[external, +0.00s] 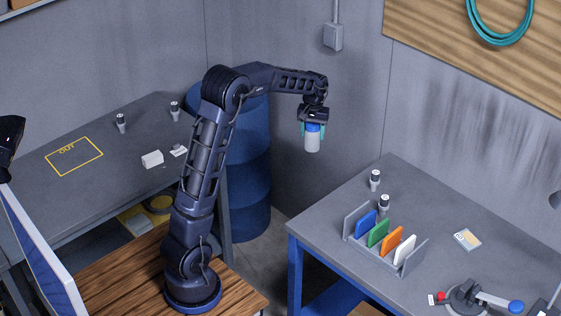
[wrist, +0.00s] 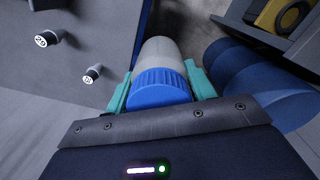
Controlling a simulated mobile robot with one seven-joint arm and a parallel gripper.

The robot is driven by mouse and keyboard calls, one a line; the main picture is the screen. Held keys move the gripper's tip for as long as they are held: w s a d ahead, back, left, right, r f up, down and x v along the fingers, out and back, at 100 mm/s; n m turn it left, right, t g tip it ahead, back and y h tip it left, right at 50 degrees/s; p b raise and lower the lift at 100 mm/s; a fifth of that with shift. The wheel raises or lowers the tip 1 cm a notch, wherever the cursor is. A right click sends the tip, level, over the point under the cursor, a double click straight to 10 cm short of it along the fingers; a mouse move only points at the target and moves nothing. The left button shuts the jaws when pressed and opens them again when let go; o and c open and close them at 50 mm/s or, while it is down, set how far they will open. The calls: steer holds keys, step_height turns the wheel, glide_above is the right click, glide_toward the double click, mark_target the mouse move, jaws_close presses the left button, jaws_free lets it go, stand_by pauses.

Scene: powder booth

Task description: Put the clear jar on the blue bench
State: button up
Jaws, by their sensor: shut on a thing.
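The clear jar (external: 312,142) has a greyish see-through body and a blue lid. In the wrist view the jar (wrist: 161,75) sits upright between the fingers (wrist: 160,90).
Two small dark cylinders (external: 375,180) stand at the blue bench's back corner. A rack of coloured plates (external: 385,240), a card (external: 467,239) and a lever clamp (external: 470,298) are also on it. A grey bench (external: 105,185) stands at left, a blue drum (external: 248,170) behind my arm.

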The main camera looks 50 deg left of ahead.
steer(key=s+d+f+m, duration=0.1)
steer(key=s+d+m, duration=0.2)
steer(key=d, duration=1.3)
steer(key=f, duration=2)
steer(key=shift+s+a, duration=0.15)
steer(key=shift+a, duration=0.1)
steer(key=shift+f, duration=0.1)
steer(key=o, duration=1.2)
steer(key=shift+f, duration=0.1)
